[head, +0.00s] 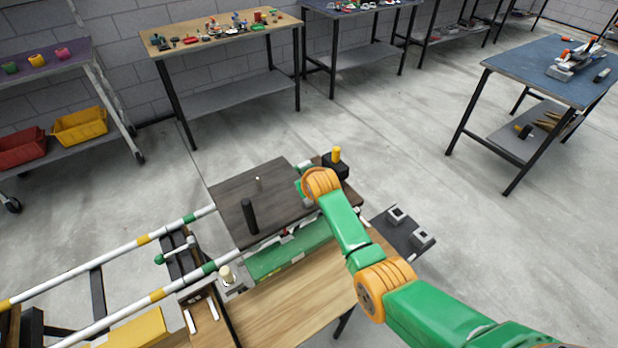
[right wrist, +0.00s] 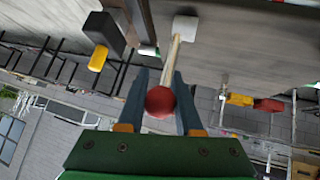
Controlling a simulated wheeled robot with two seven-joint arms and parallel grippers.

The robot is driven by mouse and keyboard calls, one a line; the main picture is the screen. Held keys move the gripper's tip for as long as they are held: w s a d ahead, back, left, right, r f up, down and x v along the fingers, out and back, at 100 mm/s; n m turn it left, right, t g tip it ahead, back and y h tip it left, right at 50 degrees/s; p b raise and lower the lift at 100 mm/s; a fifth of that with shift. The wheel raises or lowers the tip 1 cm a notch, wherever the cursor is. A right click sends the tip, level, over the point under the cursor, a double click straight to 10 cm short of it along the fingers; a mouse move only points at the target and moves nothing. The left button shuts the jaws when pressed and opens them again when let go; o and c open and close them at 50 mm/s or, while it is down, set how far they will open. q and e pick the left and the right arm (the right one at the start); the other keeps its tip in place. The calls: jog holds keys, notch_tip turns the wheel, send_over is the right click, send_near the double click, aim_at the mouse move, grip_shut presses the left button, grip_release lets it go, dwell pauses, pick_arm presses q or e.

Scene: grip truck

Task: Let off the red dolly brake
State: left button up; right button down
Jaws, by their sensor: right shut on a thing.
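In the right wrist view, the red ball knob (right wrist: 160,101) of the brake lies between the two dark fingers of my right gripper (right wrist: 161,84), which is shut on it. A pale straight lever shaft (right wrist: 174,54) runs from the knob to a whitish block (right wrist: 186,27). In the head view my green and orange right arm reaches over the dolly's right side. It hides the gripper and the red knob there. The dolly's dark top (head: 230,205) carries a black upright post (head: 249,216). My left gripper is in neither view.
A black box with a yellow knob (head: 336,154) sits close beside my right arm. White rails (head: 110,258) extend left. A wooden board (head: 290,300) lies in front.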

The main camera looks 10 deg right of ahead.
dwell(0.4)
jog(key=c, duration=0.6)
grip_release()
jog(key=shift+w+a+f, duration=0.1)
jog(key=shift+w, duration=0.05)
jog(key=p+v, duration=0.2)
jog(key=v, duration=0.5)
